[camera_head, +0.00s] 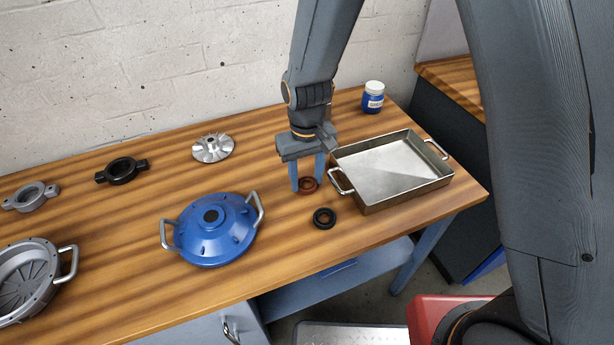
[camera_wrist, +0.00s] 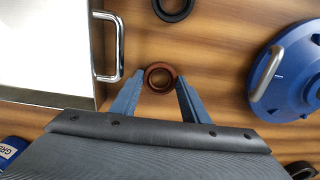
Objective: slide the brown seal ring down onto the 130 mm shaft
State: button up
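The brown seal ring (camera_head: 307,190) lies flat on the wooden table, left of the metal tray. In the wrist view the brown ring (camera_wrist: 148,77) sits between the two blue fingertips. My gripper (camera_head: 308,183) points down over the ring, its fingers open on either side of it. The wrist view shows my gripper (camera_wrist: 160,80) with a small gap between the ring and each fingertip. I cannot make out a 130 mm shaft in either view.
A black ring (camera_head: 324,224) lies in front of the brown one. The metal tray (camera_head: 412,205) stands to the right, close to my gripper. A blue handled cover (camera_head: 228,245) is at left, a silver impeller (camera_head: 213,149) behind it. A blue-white jar (camera_head: 373,98) stands at the back.

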jog(key=shift+r+p, duration=2.5)
jog(key=shift+r, duration=0.55)
jog(key=shift+d+f, duration=0.1)
jog(key=shift+d, duration=0.05)
